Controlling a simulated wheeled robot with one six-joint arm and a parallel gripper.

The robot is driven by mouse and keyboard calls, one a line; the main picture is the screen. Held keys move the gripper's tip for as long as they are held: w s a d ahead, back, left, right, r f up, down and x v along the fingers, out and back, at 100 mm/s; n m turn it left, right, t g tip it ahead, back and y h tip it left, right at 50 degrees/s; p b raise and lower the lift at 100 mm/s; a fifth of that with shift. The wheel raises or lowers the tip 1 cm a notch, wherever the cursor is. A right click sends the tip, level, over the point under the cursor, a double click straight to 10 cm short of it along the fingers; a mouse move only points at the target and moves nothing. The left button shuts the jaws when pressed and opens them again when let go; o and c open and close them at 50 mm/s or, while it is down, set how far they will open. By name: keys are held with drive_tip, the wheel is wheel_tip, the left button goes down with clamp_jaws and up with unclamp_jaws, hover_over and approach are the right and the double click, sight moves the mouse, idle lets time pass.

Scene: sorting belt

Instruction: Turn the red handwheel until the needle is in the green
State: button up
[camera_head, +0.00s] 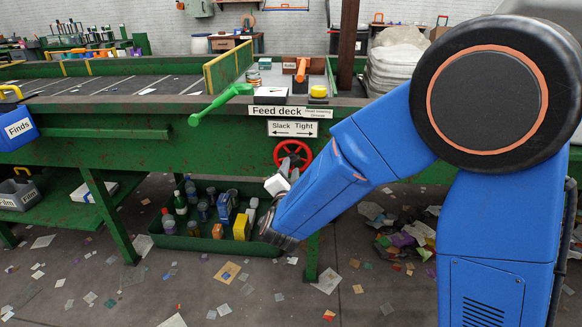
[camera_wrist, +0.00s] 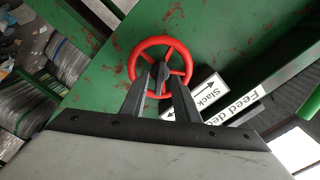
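The red handwheel (camera_head: 293,156) is on the green side of the feed deck, below the "Slack Tight" sign (camera_head: 292,129). In the wrist view the handwheel (camera_wrist: 161,42) is straight ahead, its rim and spokes showing. My gripper (camera_head: 291,165) is at the lower part of the wheel in the head view. In the wrist view my gripper's two dark fingers (camera_wrist: 169,76) overlap the wheel's lower half, with a narrow gap between their tips. I cannot tell whether they touch a spoke or the rim. I cannot make out a needle or green band in either view.
The "Feed deck" sign (camera_head: 277,111) is above the wheel, with a green lever (camera_head: 222,103) to its left. A green tray (camera_head: 205,243) of bottles and boxes stands below. Litter covers the floor. My blue arm hides part of the deck's right side.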

sight(293, 156)
drive_tip(key=shift+w, duration=1.2)
drive_tip(key=shift+c, duration=0.7)
clamp_jaws()
drive_tip(key=shift+n, duration=0.4)
drive_tip(key=n, duration=0.4)
drive_tip(key=shift+d+n, duration=0.1)
drive_tip(key=shift+n, duration=0.2)
drive_tip(key=n, duration=0.4)
drive_tip(key=shift+f, duration=0.1)
drive_tip(key=shift+n, duration=0.4)
